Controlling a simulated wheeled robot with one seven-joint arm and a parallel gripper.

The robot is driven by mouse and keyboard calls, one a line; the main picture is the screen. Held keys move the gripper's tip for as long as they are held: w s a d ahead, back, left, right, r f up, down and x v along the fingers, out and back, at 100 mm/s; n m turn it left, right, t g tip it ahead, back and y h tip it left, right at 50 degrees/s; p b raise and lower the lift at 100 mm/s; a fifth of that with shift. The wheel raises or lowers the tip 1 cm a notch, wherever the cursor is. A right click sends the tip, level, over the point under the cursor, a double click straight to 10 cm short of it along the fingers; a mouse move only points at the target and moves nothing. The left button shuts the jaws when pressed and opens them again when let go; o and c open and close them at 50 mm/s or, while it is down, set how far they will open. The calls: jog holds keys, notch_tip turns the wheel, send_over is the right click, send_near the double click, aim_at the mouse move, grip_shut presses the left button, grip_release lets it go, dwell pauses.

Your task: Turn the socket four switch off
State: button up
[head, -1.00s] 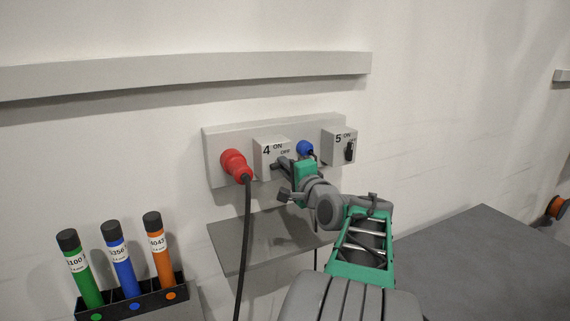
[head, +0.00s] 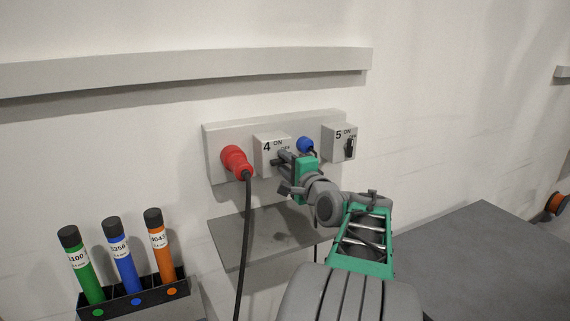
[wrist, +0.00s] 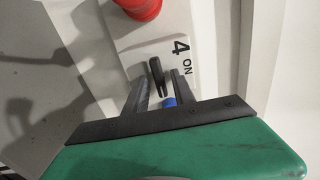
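The socket four switch box (head: 267,157) is a light grey block on the wall panel, marked 4, ON and OFF. Its dark knob (wrist: 157,72) shows in the wrist view beside the printed 4. My gripper (head: 283,158) is at the front of this box and hides most of the knob in the head view. In the wrist view my gripper (wrist: 161,78) has its two dark fingers apart, with the knob between their tips. Gaps show on both sides of the knob. I cannot tell how deep the fingers reach around it, and the OFF mark is hidden in the wrist view.
A red plug (head: 235,161) with a hanging black cable sits left of the box. A blue plug (head: 305,145) is just right of my gripper, before switch box five (head: 340,143). A grey shelf (head: 240,235) lies below. A rack (head: 137,298) of coloured tubes stands lower left.

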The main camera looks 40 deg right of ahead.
jog(key=shift+o, duration=0.2)
jog(key=b+v, duration=0.2)
jog(key=v, duration=0.5)
jog(key=shift+s+a, duration=0.2)
jog(key=shift+s, duration=0.2)
jog(key=w+a+f+n+g+y, duration=0.2)
jog(key=a+f+n+g+y, duration=0.15)
jog(key=a+f+n, duration=0.55)
jog(key=w+a+f+n+g+y, duration=0.3)
jog(key=a+f, duration=0.4)
jog(key=a, duration=0.6)
jog(key=s+a+f+n+g+h, duration=0.1)
jog(key=s+a+f+n+g, duration=0.6)
jog(key=s+a, duration=0.5)
notch_tip(320, 180, down, 4)
jog(key=s+n, duration=0.2)
jog(key=shift+r+n, duration=0.25)
jog(key=shift+n, duration=0.15)
